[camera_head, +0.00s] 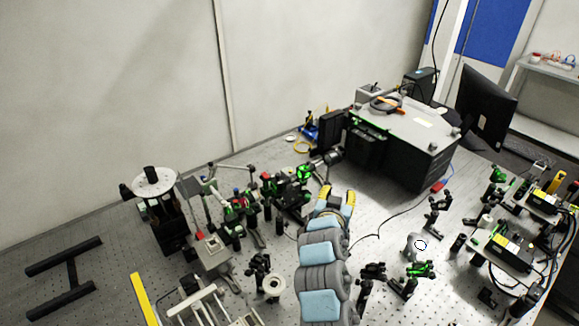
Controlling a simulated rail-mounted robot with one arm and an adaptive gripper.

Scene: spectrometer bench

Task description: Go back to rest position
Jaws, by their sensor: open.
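My gripper (337,196) is in the middle of the head view, at the end of my grey and light blue arm. Its two yellow fingers are spread apart and point away toward the back of the bench. Nothing shows between them. It is over the perforated optical bench (390,225), just in front of a dark cylindrical part (326,160) with a green-lit mount (304,173). I cannot tell how far apart they are, or how high the gripper is above the bench.
Crowded optical mounts (240,205) stand left of my gripper. A large dark instrument box (405,140) stands behind right, with a monitor (487,105) beyond. Small mounts (372,271) stand close to my arm's right side. A cable (385,222) crosses a fairly bare bench patch.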

